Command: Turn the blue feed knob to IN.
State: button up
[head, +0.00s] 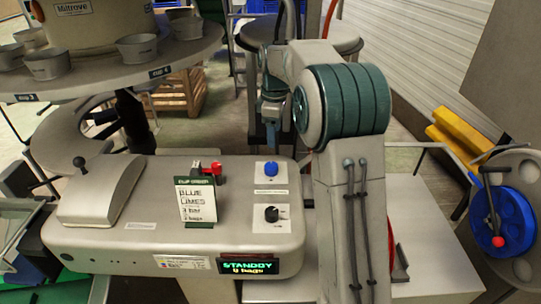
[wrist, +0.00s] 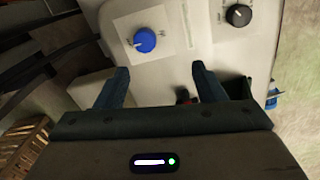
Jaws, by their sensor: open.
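The blue feed knob (head: 271,169) stands on a white label plate on the beige machine top, near its back right. In the wrist view the blue knob (wrist: 145,40) lies beyond my fingertips, with a pale pointer mark on it. The lettering around it is too small to read. My gripper (wrist: 161,75) is open and empty, its two fingers spread with the knob ahead of the gap between them, apart from it. In the head view my gripper (head: 271,132) shows just behind the knob, partly hidden by my arm.
A black knob (head: 271,214) sits in front of the blue one and also shows in the wrist view (wrist: 239,15). A red-handled lever (head: 214,168) and an order card (head: 197,201) stand to the left. A display (head: 248,267) reads STANDBY. A round table (head: 110,75) with cups stands behind left.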

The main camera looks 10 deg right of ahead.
aim_at(271, 165)
jog(key=w+f+p, duration=0.1)
jog(key=f, duration=0.4)
jog(key=w+f+n+p, duration=0.1)
jog(key=f, duration=0.4)
jog(key=w+f+n+p, duration=0.1)
jog(key=w+f, duration=0.1)
jog(key=f, duration=0.3)
jog(key=shift+f, duration=0.15)
